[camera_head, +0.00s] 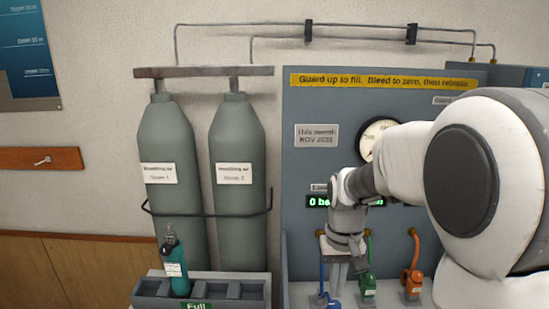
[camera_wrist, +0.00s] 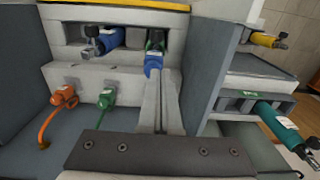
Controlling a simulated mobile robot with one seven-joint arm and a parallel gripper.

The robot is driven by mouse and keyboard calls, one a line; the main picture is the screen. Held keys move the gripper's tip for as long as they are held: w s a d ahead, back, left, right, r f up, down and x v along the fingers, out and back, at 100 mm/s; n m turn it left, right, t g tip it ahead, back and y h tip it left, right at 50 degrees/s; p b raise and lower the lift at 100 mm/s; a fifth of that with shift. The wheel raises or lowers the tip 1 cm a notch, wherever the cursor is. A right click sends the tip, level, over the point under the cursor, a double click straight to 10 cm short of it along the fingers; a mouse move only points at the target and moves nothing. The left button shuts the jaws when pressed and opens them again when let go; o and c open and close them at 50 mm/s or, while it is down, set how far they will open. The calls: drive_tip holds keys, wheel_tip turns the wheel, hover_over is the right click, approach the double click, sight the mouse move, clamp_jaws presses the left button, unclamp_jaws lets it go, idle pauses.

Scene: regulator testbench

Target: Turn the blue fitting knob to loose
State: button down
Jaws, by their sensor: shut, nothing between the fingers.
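The blue fitting (camera_wrist: 153,63) shows just beyond my fingertips in the wrist view, partly hidden by them. In the head view the blue fitting (camera_head: 320,299) sits low on the bench front, at the left of a row with a green fitting (camera_head: 367,287) and an orange fitting (camera_head: 411,279). My gripper (camera_wrist: 160,80) is shut and empty, its two fingers together and pointing at the blue fitting. Whether the tips touch it I cannot tell. In the head view my gripper (camera_head: 338,284) points down, just right of the blue hose. The knob's turn position is not readable.
A pressure gauge (camera_head: 377,139) and green display (camera_head: 318,201) are on the grey panel (camera_head: 300,95), partly hidden by my arm. Two large cylinders (camera_head: 168,210) stand left. A rack (camera_head: 150,288) holds a teal cylinder (camera_head: 176,268). A blue cylinder (camera_wrist: 104,42) lies in a bench slot.

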drive_tip(key=shift+a+f+b, duration=0.1)
drive_tip(key=shift+f+b, duration=2.55)
drive_tip(key=shift+f, duration=0.8)
drive_tip(key=shift+w+d, duration=0.25)
drive_tip(key=shift+w, duration=0.25)
drive_tip(key=shift+d+p, duration=0.55)
drive_tip(key=shift+d, duration=0.2)
drive_tip(key=shift+s, duration=0.1)
wheel_tip(320, 180, up, 6)
drive_tip(key=p, duration=0.5)
hover_over(340, 304)
drive_tip(key=s, duration=0.2)
drive_tip(key=shift+s+a, duration=0.1)
drive_tip(key=shift+s, duration=0.05)
drive_tip(key=shift+r, duration=0.1)
